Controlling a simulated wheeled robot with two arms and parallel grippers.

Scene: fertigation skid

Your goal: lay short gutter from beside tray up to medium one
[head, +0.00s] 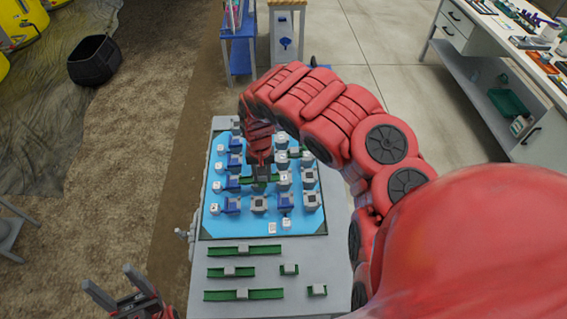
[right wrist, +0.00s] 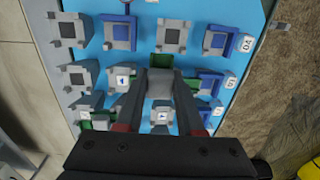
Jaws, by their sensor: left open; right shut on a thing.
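My right gripper (head: 262,170) is over the middle of the blue tray (head: 265,222). In the right wrist view its fingers are closed on a grey block (right wrist: 160,84), the grip of a gutter; green shows beside this block (right wrist: 164,62). The fingers hide much of the held piece, and I cannot tell whether it touches the supports below. Green also shows under the gripper in the head view (head: 258,186). My left gripper (head: 112,284) is open and empty, left of the table.
Three longer gutters lie on the table below the tray: upper (head: 244,250), middle (head: 231,272) and lower (head: 244,294). Grey and blue supports (head: 310,201) and small white labelled blocks (head: 272,228) stand on the tray. A workbench (head: 500,75) stands far right.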

